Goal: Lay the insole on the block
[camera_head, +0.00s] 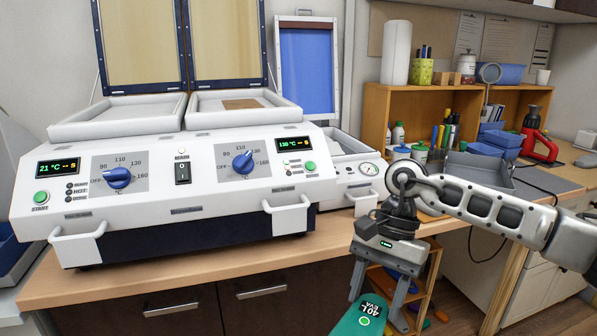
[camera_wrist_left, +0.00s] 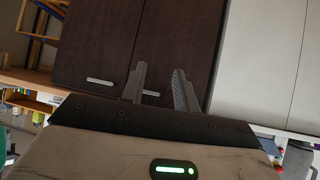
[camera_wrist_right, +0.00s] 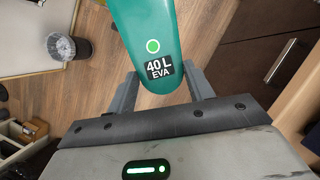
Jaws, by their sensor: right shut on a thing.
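The insole (camera_head: 362,318) is teal with a black "40 L EVA" label and a light green dot. My right gripper (camera_head: 380,290) is shut on its end, in front of and below the bench edge. In the right wrist view the insole (camera_wrist_right: 147,30) runs away from between the fingers (camera_wrist_right: 163,88), over the floor; its far end is cut off. My left gripper (camera_wrist_left: 158,85) is open and empty, facing dark cabinet doors; it is outside the head view. I cannot make out the block. A press (camera_head: 352,168) with a gauge and a raised blue-sheeted lid (camera_head: 306,68) stands right of the heater.
The white two-dial heater (camera_head: 180,190) fills the bench's left, its lids raised. The right bed holds a brown patch (camera_head: 242,104). A wooden shelf (camera_head: 378,105) with bottles and pens stands behind my right arm. A small wooden rack (camera_head: 428,285) stands below the bench near the gripper.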

